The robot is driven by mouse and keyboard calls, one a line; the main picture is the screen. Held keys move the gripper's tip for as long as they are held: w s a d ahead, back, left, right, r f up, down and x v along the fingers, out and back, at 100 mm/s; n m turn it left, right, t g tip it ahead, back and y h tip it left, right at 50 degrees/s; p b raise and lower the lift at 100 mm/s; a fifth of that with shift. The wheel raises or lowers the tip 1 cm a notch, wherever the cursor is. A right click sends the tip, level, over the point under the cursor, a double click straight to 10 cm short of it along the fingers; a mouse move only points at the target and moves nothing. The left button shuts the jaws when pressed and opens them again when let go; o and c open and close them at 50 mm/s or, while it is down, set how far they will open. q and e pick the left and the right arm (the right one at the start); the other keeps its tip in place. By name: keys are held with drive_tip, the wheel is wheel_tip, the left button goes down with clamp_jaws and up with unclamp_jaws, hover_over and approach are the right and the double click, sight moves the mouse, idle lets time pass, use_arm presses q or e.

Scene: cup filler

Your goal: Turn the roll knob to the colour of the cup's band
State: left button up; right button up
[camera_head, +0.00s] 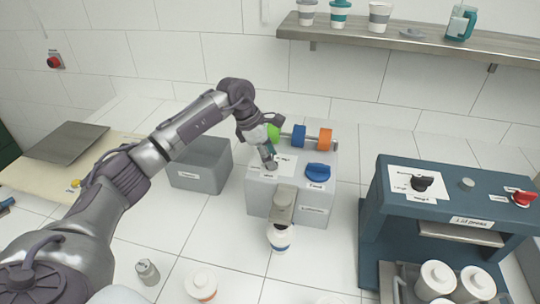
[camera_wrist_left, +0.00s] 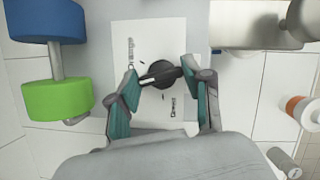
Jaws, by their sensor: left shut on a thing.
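A grey filler box (camera_head: 258,195) stands in the middle of the counter, with green, blue and orange rolls (camera_head: 299,134) on a rod along its top. My left gripper (camera_head: 268,160) is over the box's white label plate, shut on a dark knob; in the left wrist view the knob (camera_wrist_left: 158,73) sits between both fingertips. A white cup (camera_head: 281,238) with a blue band stands upright under the spout (camera_head: 283,196). My right gripper is not in view.
A white cup with an orange band (camera_head: 201,284) and a small grey container (camera_head: 147,271) stand in front.

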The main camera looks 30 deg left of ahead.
use_arm(q)
drive_tip(key=shift+c, duration=0.7)
drive_tip(key=shift+f+n+b, duration=0.1)
drive_tip(key=shift+n+b, duration=0.4)
drive_tip(key=shift+n, duration=0.3)
drive_tip(key=shift+n+t+y, duration=0.4)
drive_tip(key=shift+n+t, duration=0.1)
drive_tip(key=shift+n, duration=0.3)
drive_tip(key=o, duration=1.2)
drive_tip(key=shift+c, duration=0.2)
drive_tip(key=v, duration=1.2)
